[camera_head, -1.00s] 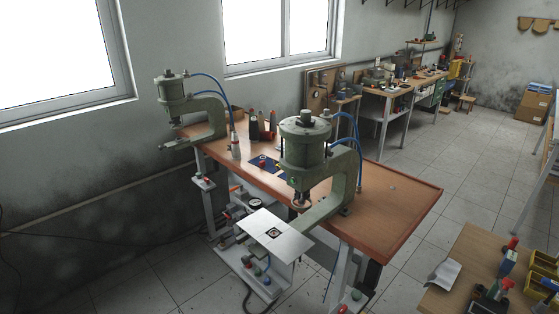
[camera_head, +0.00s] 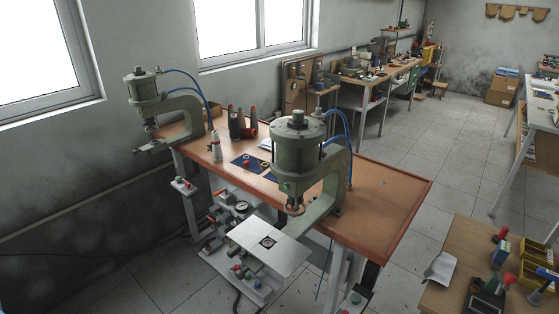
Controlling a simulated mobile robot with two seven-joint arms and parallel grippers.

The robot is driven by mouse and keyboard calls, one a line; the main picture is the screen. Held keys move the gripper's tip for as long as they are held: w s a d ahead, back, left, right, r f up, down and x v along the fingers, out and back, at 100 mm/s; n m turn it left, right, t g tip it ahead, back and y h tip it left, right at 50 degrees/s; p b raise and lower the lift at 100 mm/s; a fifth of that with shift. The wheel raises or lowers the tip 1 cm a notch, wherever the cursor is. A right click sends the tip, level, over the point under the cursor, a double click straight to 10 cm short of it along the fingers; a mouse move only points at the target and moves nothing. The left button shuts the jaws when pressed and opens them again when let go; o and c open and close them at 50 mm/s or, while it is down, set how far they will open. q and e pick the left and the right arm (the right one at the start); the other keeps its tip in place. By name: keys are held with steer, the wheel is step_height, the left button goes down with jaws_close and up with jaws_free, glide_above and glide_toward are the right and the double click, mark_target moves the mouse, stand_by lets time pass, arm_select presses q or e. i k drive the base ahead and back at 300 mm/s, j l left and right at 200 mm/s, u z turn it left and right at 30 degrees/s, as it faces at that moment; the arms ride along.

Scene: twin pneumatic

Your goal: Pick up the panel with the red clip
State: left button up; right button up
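I cannot make out for certain a panel with a red clip. A flat pale plate (camera_head: 262,233) with a dark square at its middle sits at the front of the nearer green press (camera_head: 297,140). No red clip shows on it. On the wooden bench at lower right, a red-topped blue item (camera_head: 502,248) stands beside a dark item with red on it (camera_head: 488,298), too small to identify. Neither of my grippers is in view.
The brown worktable (camera_head: 385,195) carries both presses; a second green press (camera_head: 147,95) is at its left end. Yellow bins (camera_head: 537,278) stand on the lower-right bench (camera_head: 465,250). Tiled floor (camera_head: 440,170) is free between the worktable and the right-hand benches.

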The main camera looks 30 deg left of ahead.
mark_target(256, 165)
steer(key=j+z, duration=0.5)
steer(key=j, duration=0.55)
steer(key=j+z, duration=0.1)
steer(key=j, duration=0.45)
steer(key=k+j, duration=0.1)
steer(key=j, duration=0.4)
steer(key=k+j+z, duration=0.15)
steer(key=j, duration=0.95)
steer(key=z, duration=0.05)
